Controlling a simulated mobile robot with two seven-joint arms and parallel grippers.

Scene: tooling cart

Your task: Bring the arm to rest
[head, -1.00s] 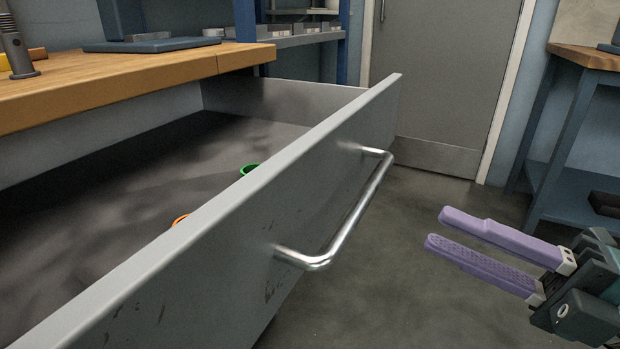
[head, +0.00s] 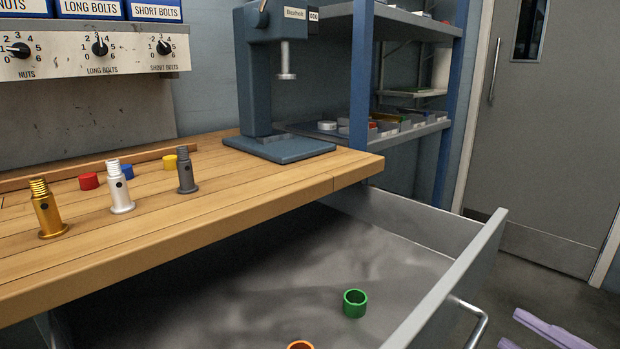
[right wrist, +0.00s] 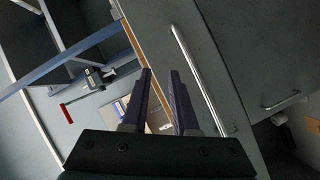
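My right gripper (head: 510,329) shows at the lower right of the head view, cut off by the frame. Its two purple fingers are apart with nothing between them. In the right wrist view its fingers (right wrist: 160,72) also stand apart and empty. The grey drawer (head: 485,262) is pulled open below the workbench. Its metal handle (head: 477,325) is just left of my right gripper, and the fingers are clear of it. A green ring-shaped part (head: 355,303) and an orange one (head: 300,345) lie in the drawer. My left gripper is not in view.
On the wooden workbench (head: 230,200) stand gold (head: 46,210), silver (head: 119,188) and dark grey (head: 186,172) bolt-like parts, with small red, blue and yellow caps. A blue press (head: 262,80) is behind. A shelf rack (head: 420,130) and a grey door (head: 550,140) stand at the right.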

